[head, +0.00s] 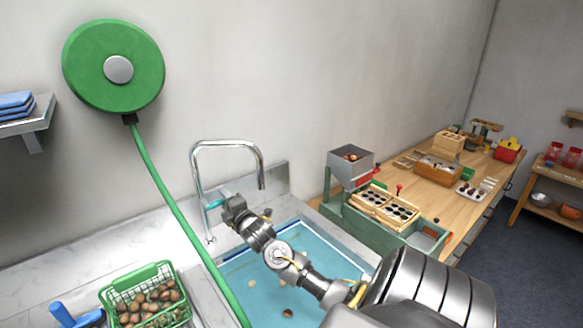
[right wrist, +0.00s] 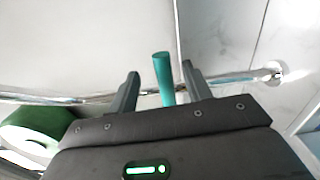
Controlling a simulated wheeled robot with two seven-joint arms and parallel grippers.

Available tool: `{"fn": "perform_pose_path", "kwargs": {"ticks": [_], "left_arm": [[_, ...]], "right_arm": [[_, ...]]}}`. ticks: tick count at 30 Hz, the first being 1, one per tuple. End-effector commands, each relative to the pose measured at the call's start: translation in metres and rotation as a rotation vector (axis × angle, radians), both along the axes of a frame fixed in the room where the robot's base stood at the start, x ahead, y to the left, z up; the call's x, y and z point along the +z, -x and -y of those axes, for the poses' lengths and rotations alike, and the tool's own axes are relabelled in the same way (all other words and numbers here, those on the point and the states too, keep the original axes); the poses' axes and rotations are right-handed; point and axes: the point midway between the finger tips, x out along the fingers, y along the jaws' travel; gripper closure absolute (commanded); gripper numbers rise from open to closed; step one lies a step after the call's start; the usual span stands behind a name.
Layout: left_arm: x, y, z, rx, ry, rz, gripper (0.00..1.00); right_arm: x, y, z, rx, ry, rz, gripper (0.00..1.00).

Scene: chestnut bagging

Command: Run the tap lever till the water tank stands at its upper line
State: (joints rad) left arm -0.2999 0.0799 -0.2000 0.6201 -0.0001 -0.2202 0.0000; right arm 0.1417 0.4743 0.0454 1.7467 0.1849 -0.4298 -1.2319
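The chrome tap (head: 196,170) stands at the back of the sink, its spout curving over the water tank (head: 340,250). Its teal lever (head: 214,204) sticks out from the stem. The tank holds blue water with a few chestnuts in it. No stream shows below the spout, and I cannot make out the upper line clearly. My right gripper (head: 230,208) is at the lever. In the right wrist view the teal lever (right wrist: 163,80) stands between the two open fingers of my right gripper (right wrist: 162,88), with a gap on each side. My left gripper is not in view.
A green hose reel (head: 90,62) hangs on the wall, its hose (head: 165,190) running down in front of the sink. A green basket (head: 112,297) of chestnuts stands at the lower left. A wooden bench (head: 400,175) with a hopper machine (head: 350,170) and trays is to the right.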

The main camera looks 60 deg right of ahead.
Motion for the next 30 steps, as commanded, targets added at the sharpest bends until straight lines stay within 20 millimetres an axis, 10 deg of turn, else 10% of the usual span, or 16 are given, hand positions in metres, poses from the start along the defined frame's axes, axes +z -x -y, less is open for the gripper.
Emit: {"fn": "perform_pose_path", "kwargs": {"ticks": [17,30], "left_arm": [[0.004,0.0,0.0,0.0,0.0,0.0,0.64],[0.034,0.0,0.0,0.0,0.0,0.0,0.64]], "right_arm": [[-0.001,0.004,-0.002,0.001,-0.002,-0.005,0.45],[0.0,0.057,-0.019,0.001,-0.004,-0.006,0.45]]}}
